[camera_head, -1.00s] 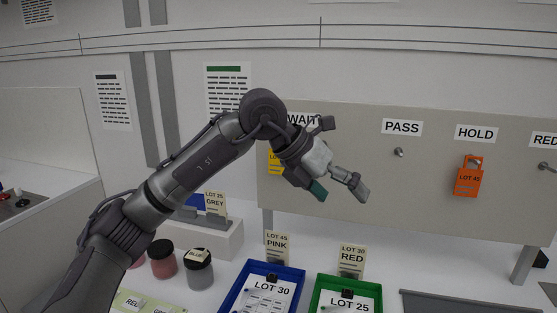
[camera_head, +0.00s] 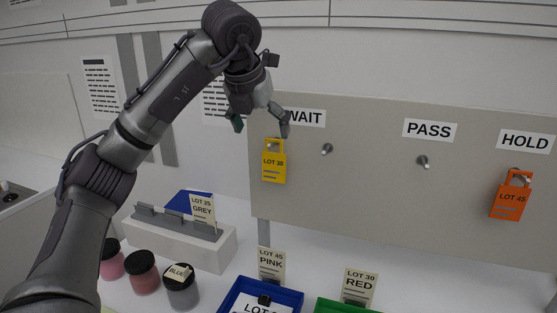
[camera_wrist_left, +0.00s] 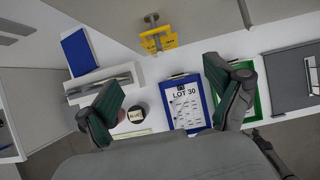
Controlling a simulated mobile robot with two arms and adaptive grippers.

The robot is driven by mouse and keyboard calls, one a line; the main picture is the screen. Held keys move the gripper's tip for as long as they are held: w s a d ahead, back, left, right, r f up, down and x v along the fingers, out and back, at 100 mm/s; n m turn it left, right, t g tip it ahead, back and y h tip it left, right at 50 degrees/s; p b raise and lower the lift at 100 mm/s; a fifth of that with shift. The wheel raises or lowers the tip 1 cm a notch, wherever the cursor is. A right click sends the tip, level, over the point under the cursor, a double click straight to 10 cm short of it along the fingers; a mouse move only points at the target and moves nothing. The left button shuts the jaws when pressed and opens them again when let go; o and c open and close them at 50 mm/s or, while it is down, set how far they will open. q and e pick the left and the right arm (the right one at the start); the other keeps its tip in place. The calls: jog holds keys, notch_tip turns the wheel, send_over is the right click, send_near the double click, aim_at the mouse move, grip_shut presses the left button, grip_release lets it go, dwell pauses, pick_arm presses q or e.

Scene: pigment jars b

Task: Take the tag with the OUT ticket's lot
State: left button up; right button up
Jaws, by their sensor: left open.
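A yellow tag (camera_head: 273,168), its lot reading like LOT 30, hangs on the grey board at the left, below the WAIT label. It also shows at the top of the left wrist view (camera_wrist_left: 158,42). An orange LOT 45 tag (camera_head: 509,201) hangs under HOLD. My left gripper (camera_head: 261,123) is open and empty, in front of the board, above the yellow tag in the head view. In the left wrist view its fingers (camera_wrist_left: 163,78) are wide apart, with the tag beyond them. No readable OUT ticket shows. My right gripper is out of view.
Empty pegs stand under WAIT (camera_head: 327,150) and PASS (camera_head: 423,162). Below are a blue tray (camera_head: 290,296) with a LOT 30 sheet (camera_wrist_left: 185,106) and a green tray (camera_head: 338,306). Several jars (camera_head: 182,292) and a card rack (camera_head: 160,222) stand left.

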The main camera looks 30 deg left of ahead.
pick_arm(q)
jog(key=p, duration=0.1)
send_near(273, 165)
jog(key=x, duration=0.2)
jog(key=shift+f, duration=0.4)
jog(key=p+x, duration=0.2)
jog(key=x, duration=0.1)
jog(key=shift+w+r, duration=0.2)
jog(key=p+x, duration=0.1)
jog(key=x, duration=0.1)
jog(key=shift+w+f, duration=0.2)
jog(key=shift+f, duration=0.05)
jog(key=shift+w+a+f, duration=0.15)
jog(key=shift+w+f, duration=0.05)
jog(key=shift+f, duration=0.3)
jog(key=c, duration=0.9)
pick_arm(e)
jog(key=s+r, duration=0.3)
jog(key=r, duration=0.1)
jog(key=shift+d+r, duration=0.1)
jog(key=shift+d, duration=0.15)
